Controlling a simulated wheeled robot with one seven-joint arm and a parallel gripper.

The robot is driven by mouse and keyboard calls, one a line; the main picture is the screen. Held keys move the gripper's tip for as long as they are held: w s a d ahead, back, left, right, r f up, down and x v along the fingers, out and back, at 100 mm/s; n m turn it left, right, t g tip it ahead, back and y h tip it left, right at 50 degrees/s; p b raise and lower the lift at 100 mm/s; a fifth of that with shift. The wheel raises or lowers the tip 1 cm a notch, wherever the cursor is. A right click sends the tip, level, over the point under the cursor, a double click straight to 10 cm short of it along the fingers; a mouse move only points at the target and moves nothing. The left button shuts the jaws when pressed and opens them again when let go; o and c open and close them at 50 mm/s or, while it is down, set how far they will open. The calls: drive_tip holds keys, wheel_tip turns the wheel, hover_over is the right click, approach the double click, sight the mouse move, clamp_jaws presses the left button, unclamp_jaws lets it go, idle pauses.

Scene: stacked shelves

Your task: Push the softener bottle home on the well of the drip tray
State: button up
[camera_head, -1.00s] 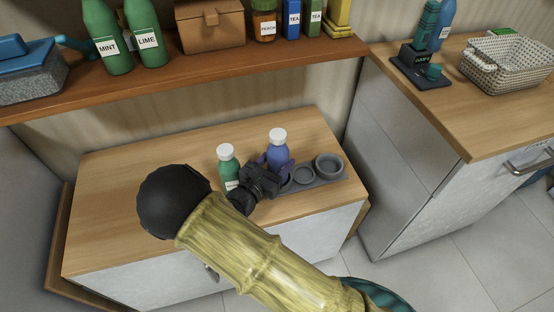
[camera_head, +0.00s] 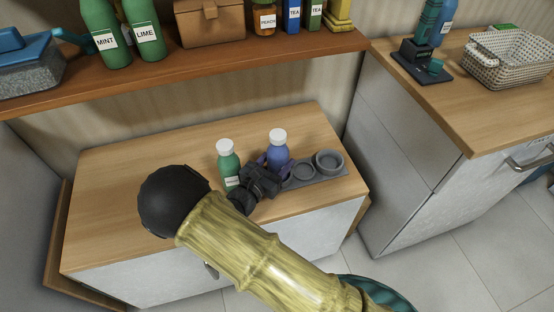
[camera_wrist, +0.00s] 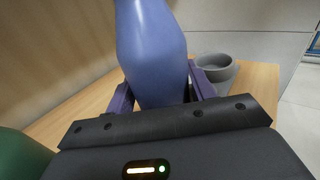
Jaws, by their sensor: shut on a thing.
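A blue-violet bottle with a white cap (camera_head: 278,146) stands upright at the left part of a grey drip tray (camera_head: 318,180) with round wells. My gripper (camera_head: 269,165) is shut on this bottle from the front. In the wrist view the bottle (camera_wrist: 152,50) fills the space between the purple fingers (camera_wrist: 160,95). Its base is hidden behind my gripper, so I cannot tell how it sits in its well. Two round wells to the right are empty; the larger one (camera_wrist: 217,70) also shows in the wrist view.
A green bottle with a white cap (camera_head: 228,161) stands just left of my gripper. A wooden shelf (camera_head: 200,62) with bottles, a box and jars runs above. A counter at right holds a woven basket (camera_head: 510,62). The cabinet top at left is clear.

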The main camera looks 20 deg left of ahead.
drive_tip(key=shift+f, duration=0.25)
drive_tip(key=o, duration=1.4)
drive_tip(key=shift+c, duration=0.2)
drive_tip(key=p+v, duration=0.1)
drive_tip(key=v, duration=1.6)
drive_tip(key=shift+s+a+r, duration=0.1)
drive_tip(key=shift+s, duration=0.15)
